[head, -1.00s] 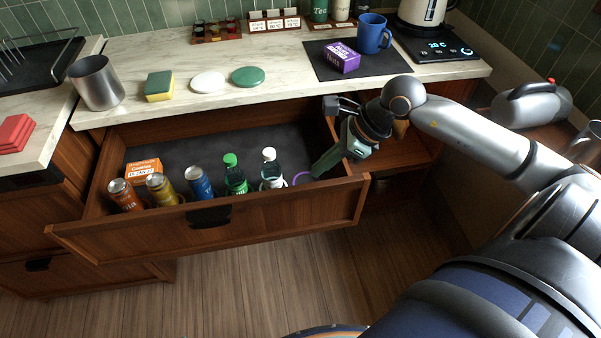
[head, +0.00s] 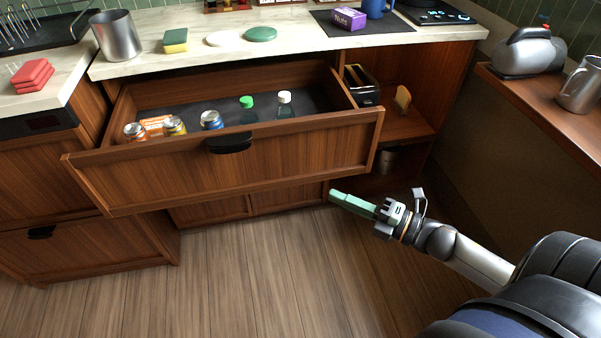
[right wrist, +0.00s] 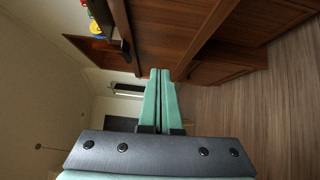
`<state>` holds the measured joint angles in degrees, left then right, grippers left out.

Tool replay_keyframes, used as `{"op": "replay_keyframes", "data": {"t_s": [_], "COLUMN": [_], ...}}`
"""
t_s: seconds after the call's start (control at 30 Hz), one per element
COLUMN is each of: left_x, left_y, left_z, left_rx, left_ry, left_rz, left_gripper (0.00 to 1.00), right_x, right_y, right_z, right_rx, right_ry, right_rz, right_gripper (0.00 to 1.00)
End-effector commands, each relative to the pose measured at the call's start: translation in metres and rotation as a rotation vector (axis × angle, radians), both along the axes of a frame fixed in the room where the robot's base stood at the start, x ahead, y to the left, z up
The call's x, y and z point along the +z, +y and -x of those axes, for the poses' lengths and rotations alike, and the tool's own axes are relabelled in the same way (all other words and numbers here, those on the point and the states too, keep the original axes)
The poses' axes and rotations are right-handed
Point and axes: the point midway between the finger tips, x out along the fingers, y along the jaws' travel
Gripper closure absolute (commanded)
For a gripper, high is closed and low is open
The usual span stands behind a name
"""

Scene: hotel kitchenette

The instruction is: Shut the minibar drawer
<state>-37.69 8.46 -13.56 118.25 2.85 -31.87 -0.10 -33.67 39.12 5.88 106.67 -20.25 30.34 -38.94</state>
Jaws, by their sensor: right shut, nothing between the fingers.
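The minibar drawer (head: 290,158) is pulled out below the counter, with its wooden front facing me and a dark handle (head: 230,143) at the top middle. Inside it stand several cans, among them a blue one (head: 211,119), and bottles with a green cap (head: 247,110) and a white cap (head: 285,104). An orange box (head: 156,125) lies behind the cans. My right gripper (head: 336,196) is shut and empty, in front of and below the drawer's right end, apart from it. In the right wrist view, its green fingers (right wrist: 162,75) are together near wooden fronts. My left gripper is not in view.
The counter (head: 290,40) above holds a metal cup (head: 116,36), a sponge (head: 175,40) and a purple box (head: 348,18). An open shelf to the right holds a toaster (head: 361,85). The wooden floor in front is clear.

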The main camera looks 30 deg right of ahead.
Motion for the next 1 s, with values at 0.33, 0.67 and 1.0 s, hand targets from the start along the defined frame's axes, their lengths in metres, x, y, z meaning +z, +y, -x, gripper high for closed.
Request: {"op": "replay_keyframes", "data": {"t_s": [0.33, 0.67, 1.0], "left_x": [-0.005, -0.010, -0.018], "left_y": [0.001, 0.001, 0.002], "left_z": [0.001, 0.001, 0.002], "left_rx": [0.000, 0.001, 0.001], "left_ry": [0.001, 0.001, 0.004], "left_rz": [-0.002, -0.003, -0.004], "left_gripper": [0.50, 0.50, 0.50], "right_x": [-0.009, -0.008, -0.009], "right_y": [0.004, 0.030, 0.033], "right_z": [-0.023, -0.069, -0.111], "right_rx": [-0.045, -0.044, -0.045], "right_ry": [0.028, 0.028, 0.029], "right_rz": [-0.038, -0.038, -0.036], "right_gripper": [1.00, 1.00, 1.00]}}
